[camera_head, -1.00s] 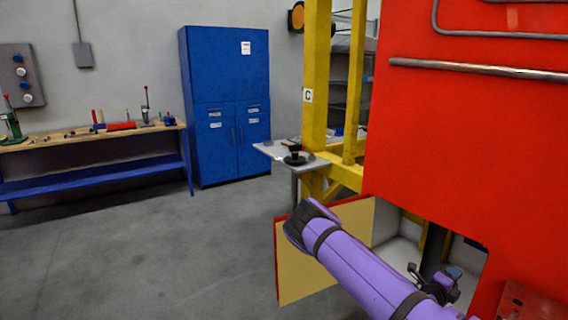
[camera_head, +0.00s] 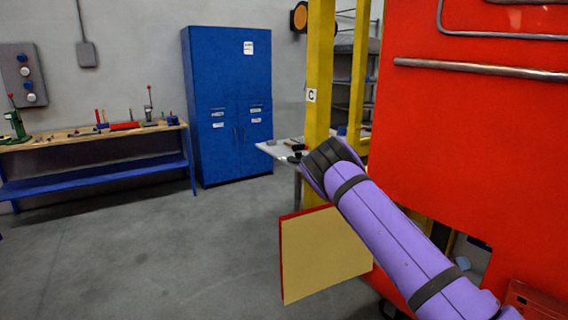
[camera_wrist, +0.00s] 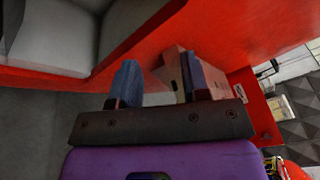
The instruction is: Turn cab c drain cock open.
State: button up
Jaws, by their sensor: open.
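In the wrist view my gripper (camera_wrist: 160,68) is open, its two blue fingers apart with nothing held between them. It is close under a red panel edge (camera_wrist: 110,72), and a pale box-like shape (camera_wrist: 174,72) lies beyond the fingers. I cannot make out the drain cock in either view. In the head view the red cab body (camera_head: 465,150) fills the right side. A hatch door (camera_head: 325,255) with a cream inner face and red edge hangs open low beside it. My purple arm crosses in front and hides much of the hatch opening.
A yellow post (camera_head: 319,60) with a C label (camera_head: 311,95) stands beside the cab, with a small grey table (camera_head: 280,151) near it. A blue cabinet (camera_head: 228,110) and a workbench (camera_head: 90,142) stand at the back. The floor at left is clear.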

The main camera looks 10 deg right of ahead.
jog(key=s+a+r+m+g+y, duration=0.1)
jog(key=s+a+r+m+y, duration=0.2)
jog(key=a+r+m, duration=0.3)
jog(key=s+a+r+m+g+y, duration=0.2)
jog(key=s+a+r+m+y, duration=0.1)
jog(key=r+m, duration=0.5)
jog(key=s+a+r+m+g+y, duration=0.1)
jog(key=s+a+r+m+y, duration=0.35)
jog(key=r+m, duration=0.25)
jog(key=s+a+r+m+t+y, duration=0.6)
jog(key=s+a+r+m, duration=0.4)
jog(key=s+a+r, duration=0.4)
jog(key=shift+s+a+r+t+y, duration=0.3)
jog(key=shift+a+r+t, duration=0.4)
jog(key=shift+a, duration=0.4)
jog(key=shift+r, duration=0.1)
